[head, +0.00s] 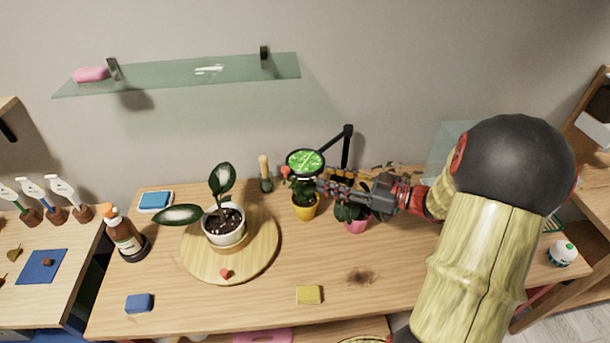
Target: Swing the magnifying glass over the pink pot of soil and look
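The magnifying glass (305,162) has a round black rim with a green-looking lens. It hangs from a jointed black stand arm (346,145) and is above the yellow pot (305,208). The pink pot (356,227) stands to the right of the yellow pot, with dark leaves over its top; its soil is hidden by the leaves and my gripper. My gripper (321,184) reaches in from the right, its fingertips at the lower right of the lens rim. Whether they touch or grip the rim is too small to tell.
A white pot with a large-leaved plant (223,225) stands on a round wooden board (205,268). A brown bottle (124,238), blue sponge (139,303) and yellow sponge (309,295) are on the table. Spilled soil (360,277) lies at front. A glass shelf (190,75) hangs above.

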